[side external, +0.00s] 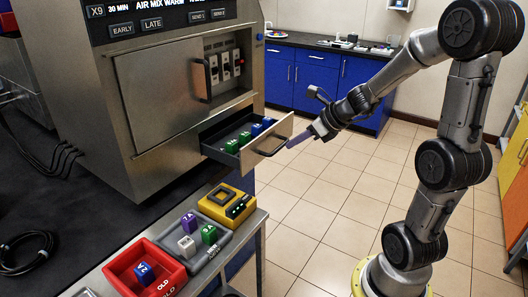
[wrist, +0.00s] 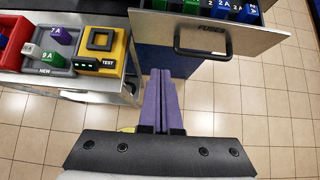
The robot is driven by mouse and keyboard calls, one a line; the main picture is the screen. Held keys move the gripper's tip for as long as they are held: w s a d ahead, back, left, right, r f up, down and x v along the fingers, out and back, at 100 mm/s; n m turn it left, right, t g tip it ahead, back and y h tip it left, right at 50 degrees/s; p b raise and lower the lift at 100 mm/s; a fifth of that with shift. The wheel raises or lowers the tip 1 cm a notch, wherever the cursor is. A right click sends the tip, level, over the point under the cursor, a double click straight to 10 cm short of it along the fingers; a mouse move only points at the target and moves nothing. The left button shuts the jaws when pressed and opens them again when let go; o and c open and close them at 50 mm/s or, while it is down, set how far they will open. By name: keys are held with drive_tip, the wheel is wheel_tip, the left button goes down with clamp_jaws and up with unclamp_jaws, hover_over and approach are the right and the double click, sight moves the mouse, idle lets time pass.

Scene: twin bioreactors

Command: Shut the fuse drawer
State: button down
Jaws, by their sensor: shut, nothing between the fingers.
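The fuse drawer (side external: 228,160) is pulled out from the steel machine, with green and blue fuses (side external: 245,138) standing inside. Its front carries a dark handle (side external: 271,146). In the wrist view the drawer front (wrist: 256,36) reads FUSES, and its handle (wrist: 203,41) lies at the top, beyond the fingers. My gripper (side external: 289,144) has purple fingers, shut and empty, close to the right of the drawer front. In the wrist view my gripper (wrist: 163,75) points toward the handle from below it.
A yellow tester (side external: 228,203), a grey NEW tray (side external: 216,252) and a red OLD tray (side external: 149,273) stand on the bench below the drawer. The machine's upper door (side external: 160,95) stands beside a row of switches. Open tiled floor (side external: 330,185) lies to the right.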

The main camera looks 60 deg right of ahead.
drive_tip(key=x, duration=0.8)
drive_tip(key=w+d+r+x, duration=0.1)
drive_tip(key=x, duration=0.3)
drive_tip(key=shift+w, duration=0.1)
drive_tip(key=shift+w+r, duration=0.1)
drive_tip(key=shift+w, duration=0.4)
drive_tip(key=w, duration=1.7)
drive_tip(key=shift+w, duration=0.15)
drive_tip(key=shift+w+a, duration=0.1)
